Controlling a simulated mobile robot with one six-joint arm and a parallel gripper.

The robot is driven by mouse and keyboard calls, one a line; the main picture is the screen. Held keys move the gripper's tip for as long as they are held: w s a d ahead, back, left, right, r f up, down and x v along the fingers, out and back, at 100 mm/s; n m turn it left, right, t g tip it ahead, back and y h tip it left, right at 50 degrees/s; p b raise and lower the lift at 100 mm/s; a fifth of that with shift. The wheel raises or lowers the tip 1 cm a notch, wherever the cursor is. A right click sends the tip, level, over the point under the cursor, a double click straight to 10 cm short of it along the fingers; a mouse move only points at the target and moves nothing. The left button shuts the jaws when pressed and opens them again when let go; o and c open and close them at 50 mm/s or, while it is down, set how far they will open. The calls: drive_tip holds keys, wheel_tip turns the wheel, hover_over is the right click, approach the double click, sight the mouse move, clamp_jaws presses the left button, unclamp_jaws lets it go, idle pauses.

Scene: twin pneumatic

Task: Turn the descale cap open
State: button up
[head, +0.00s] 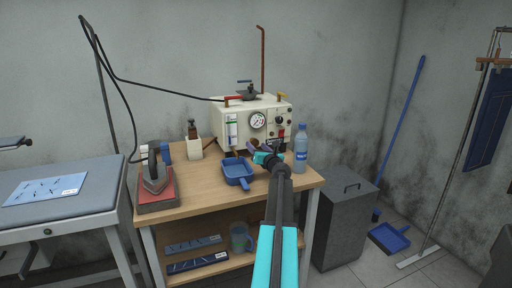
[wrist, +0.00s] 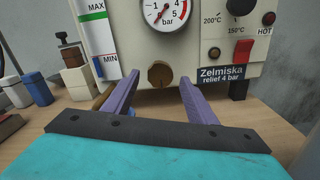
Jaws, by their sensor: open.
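The boiler (head: 262,108) is a cream box at the back of the wooden workbench. In the wrist view, the brass-brown descale cap (wrist: 160,75) sits low on its front panel, below the pressure gauge (wrist: 164,12). My gripper (wrist: 159,82) is open, with one purple finger on each side of the cap's outline. The fingers look apart from the cap, with a gap at each side; their depth relative to it is hard to tell. In the head view, my gripper (head: 268,158) reaches to the boiler's front and hides the cap.
A blue scoop-like tray (head: 238,170) lies left of my gripper, and a blue bottle (head: 301,150) stands close on its right. An iron (head: 155,172) rests on a red pad at the left. A red switch (wrist: 243,50) is right of the cap.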

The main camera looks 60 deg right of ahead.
drive_tip(key=v, duration=1.1)
drive_tip(key=shift+s+a, duration=0.25)
drive_tip(key=shift+s, duration=0.05)
drive_tip(key=shift+s, duration=0.1)
idle(0.5)
